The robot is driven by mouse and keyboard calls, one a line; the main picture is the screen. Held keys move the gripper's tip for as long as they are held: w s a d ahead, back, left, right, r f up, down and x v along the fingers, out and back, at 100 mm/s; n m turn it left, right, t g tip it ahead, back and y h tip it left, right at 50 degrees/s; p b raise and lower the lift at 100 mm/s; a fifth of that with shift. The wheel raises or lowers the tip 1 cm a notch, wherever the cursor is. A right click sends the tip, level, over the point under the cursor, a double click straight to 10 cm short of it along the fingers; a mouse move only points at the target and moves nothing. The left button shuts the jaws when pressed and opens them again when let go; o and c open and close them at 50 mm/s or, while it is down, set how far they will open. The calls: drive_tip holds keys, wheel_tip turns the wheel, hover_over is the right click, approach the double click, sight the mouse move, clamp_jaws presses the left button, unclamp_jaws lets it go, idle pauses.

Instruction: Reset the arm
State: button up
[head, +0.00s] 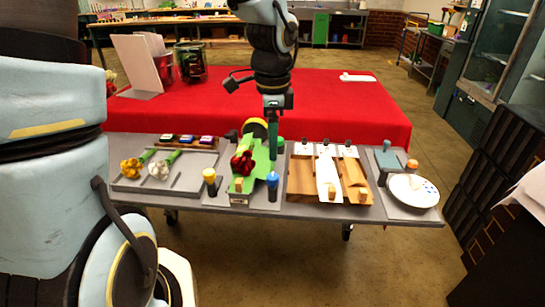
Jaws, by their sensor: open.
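My arm reaches down from the top middle of the head view. My gripper (273,157) hangs over the middle of the grey work table (300,212), pointing down just right of a green sloped holder (257,157). The gap between its fingers is too small to make out clearly, but the jaws are apart. I see nothing held between them. A red flower (242,162) lies on the green holder, left of the gripper. Whether the gripper touches the holder cannot be told.
Left, a tray (185,187) bears yellow (130,168) and white flowers (159,170). A yellow-topped bottle (210,182) and a blue bottle (272,187) stand near the front. Right are wooden slots (302,180) and a white plate (413,191). A red-covered table (330,105) lies behind.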

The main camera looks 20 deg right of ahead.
drive_tip(key=shift+r, duration=0.65)
drive_tip(key=w+a+f+n+t, duration=0.1)
drive_tip(key=a+f+n, duration=0.1)
drive_tip(key=a+n, duration=1.8)
drive_tip(key=a, duration=0.5)
drive_tip(key=shift+w, duration=0.15)
